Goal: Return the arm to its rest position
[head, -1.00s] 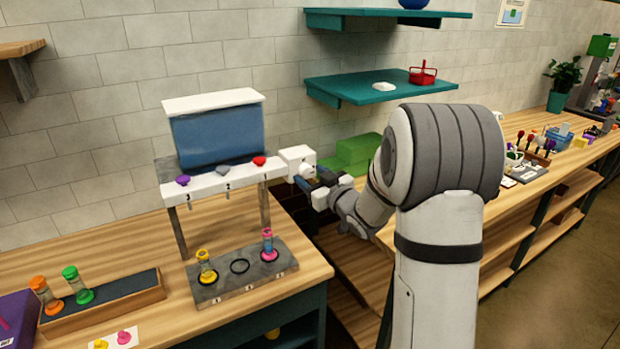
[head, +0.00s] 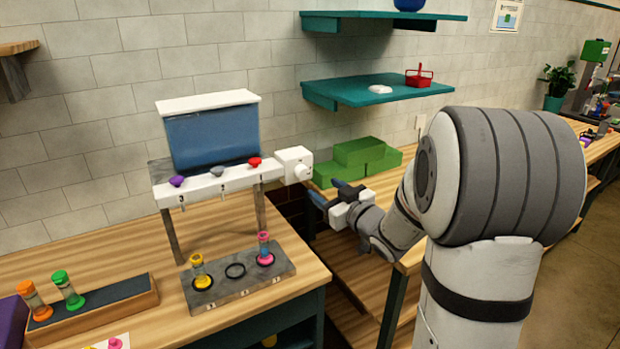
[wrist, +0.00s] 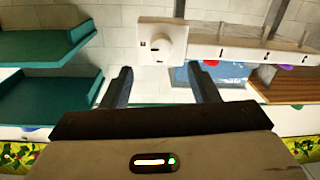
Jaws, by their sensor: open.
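My gripper (head: 330,193) is open and empty, just right of the white dial box (head: 294,164) at the end of the dispenser's valve bar, with a gap between them in the head view. In the wrist view my gripper (wrist: 160,87) has its two fingers spread apart, and the white box with its round knob (wrist: 168,42) lies beyond them. My arm reaches in from the right of the head view, with its large grey and white joint in the foreground.
A grey rack (head: 245,283) below holds yellow and pink vials. Green blocks (head: 350,163) lie behind my gripper. Teal shelves (head: 370,90) hang above; the lower one holds a red basket (head: 418,77).

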